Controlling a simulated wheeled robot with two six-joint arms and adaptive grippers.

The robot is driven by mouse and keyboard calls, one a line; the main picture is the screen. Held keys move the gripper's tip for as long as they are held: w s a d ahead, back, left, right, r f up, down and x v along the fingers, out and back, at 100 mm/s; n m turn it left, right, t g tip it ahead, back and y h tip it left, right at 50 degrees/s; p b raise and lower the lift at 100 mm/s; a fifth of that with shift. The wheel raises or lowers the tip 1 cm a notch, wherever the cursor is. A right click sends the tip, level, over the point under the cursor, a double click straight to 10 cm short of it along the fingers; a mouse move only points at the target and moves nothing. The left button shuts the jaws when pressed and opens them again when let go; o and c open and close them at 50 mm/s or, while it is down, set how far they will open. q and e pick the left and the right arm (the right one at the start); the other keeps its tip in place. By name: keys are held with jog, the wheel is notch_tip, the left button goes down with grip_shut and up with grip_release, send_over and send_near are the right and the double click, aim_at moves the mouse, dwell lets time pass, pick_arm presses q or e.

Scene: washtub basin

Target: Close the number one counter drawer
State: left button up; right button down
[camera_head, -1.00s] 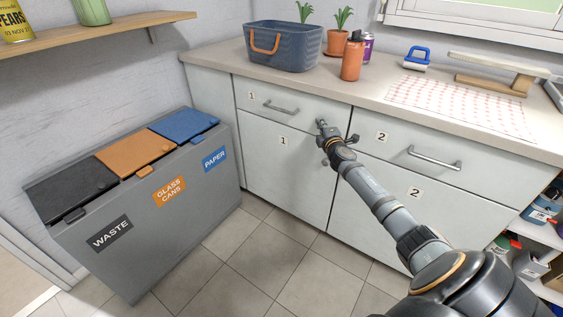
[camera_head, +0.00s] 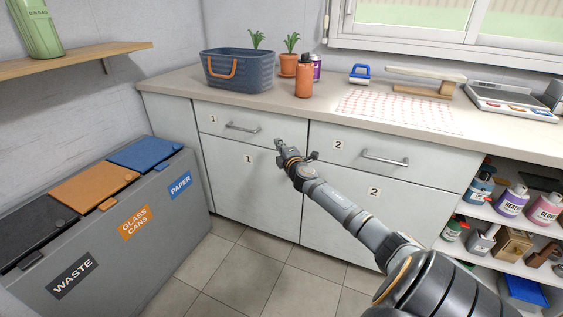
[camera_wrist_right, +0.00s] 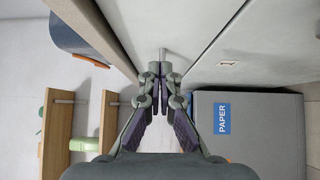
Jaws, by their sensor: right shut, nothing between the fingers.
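The number one counter drawer (camera_head: 220,128) is a pale front at the left end of the counter, with a metal bar handle (camera_head: 243,127). It looks about level with the fronts around it; a small gap cannot be ruled out. My right gripper (camera_head: 279,143) is shut and empty, in front of the drawer's lower right part, to the right of the handle. Whether it touches the front cannot be told. My left gripper is not in view.
The number two drawer (camera_head: 390,150) is beside it on the right. A waste sorting bin (camera_head: 130,260) stands on the left. A blue basket (camera_head: 262,82), plants and an orange bottle (camera_head: 304,80) stand on the countertop. Open shelves (camera_head: 490,215) are at the right; the floor is clear.

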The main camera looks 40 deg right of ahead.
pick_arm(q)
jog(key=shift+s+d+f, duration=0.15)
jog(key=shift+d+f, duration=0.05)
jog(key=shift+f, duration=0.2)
pick_arm(e)
jog(key=f+v, duration=0.1)
jog(key=v, duration=0.5)
jog(key=shift+s+d+f, duration=0.2)
jog(key=shift+s, duration=0.25)
